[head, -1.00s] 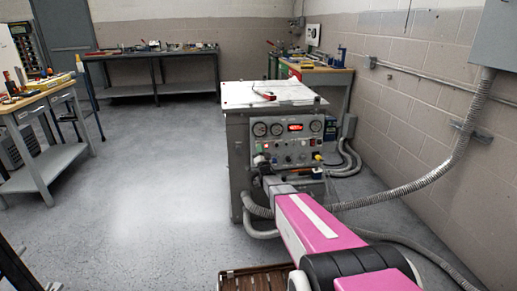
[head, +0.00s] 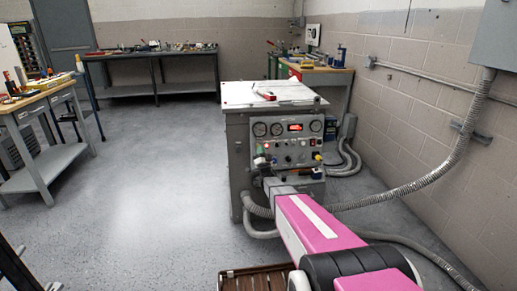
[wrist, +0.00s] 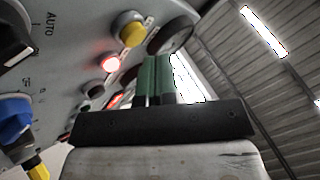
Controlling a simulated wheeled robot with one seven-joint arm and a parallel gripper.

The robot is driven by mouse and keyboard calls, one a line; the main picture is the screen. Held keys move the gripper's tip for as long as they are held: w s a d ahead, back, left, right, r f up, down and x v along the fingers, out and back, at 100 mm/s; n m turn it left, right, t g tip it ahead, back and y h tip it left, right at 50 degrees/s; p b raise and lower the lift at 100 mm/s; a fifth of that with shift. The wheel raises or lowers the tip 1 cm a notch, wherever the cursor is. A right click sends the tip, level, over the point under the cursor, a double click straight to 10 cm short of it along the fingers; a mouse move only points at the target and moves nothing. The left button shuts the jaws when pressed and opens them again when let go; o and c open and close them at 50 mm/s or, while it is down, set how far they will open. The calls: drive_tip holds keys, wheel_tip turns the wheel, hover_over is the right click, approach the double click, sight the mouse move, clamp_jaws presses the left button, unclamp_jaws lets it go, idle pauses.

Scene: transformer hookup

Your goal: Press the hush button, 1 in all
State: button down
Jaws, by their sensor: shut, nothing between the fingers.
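The grey control panel (head: 284,150) stands upright on the front of a cabinet, with round gauges, a red lit display and several small buttons and lamps. In the wrist view, the panel (wrist: 60,70) carries a yellow button (wrist: 132,34), a red lit lamp or button (wrist: 110,62), a black knob and a blue part. No readable label shows which one is the hush button. My gripper (wrist: 155,82) has its green fingers shut together and empty, close in front of the panel. Contact with any button cannot be told.
The cabinet's white top (head: 245,96) holds a small red tool (head: 264,95). Grey flexible hoses (head: 400,190) run from the cabinet to the right wall. Workbenches stand at left and back. The floor at left is clear.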

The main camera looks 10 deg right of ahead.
drive_tip(key=s, duration=0.2)
drive_tip(key=s+r, duration=0.1)
drive_tip(key=s, duration=0.1)
drive_tip(key=shift+s, duration=0.35)
drive_tip(key=shift+f, duration=0.1)
idle(0.4)
drive_tip(key=s+f+n+g+h, duration=0.1)
drive_tip(key=s+f+n+g, duration=0.1)
drive_tip(key=s+f+g, duration=0.45)
drive_tip(key=s+f+n+g+h, duration=0.1)
drive_tip(key=s+f+g, duration=0.2)
drive_tip(key=s+g, duration=0.55)
drive_tip(key=s+n+g, duration=0.3)
drive_tip(key=s+g, duration=0.7)
drive_tip(key=s, duration=1)
drive_tip(key=shift+a+f+n, duration=0.15)
drive_tip(key=shift+a+n, duration=0.15)
drive_tip(key=c, duration=1.8)
unclamp_jaws()
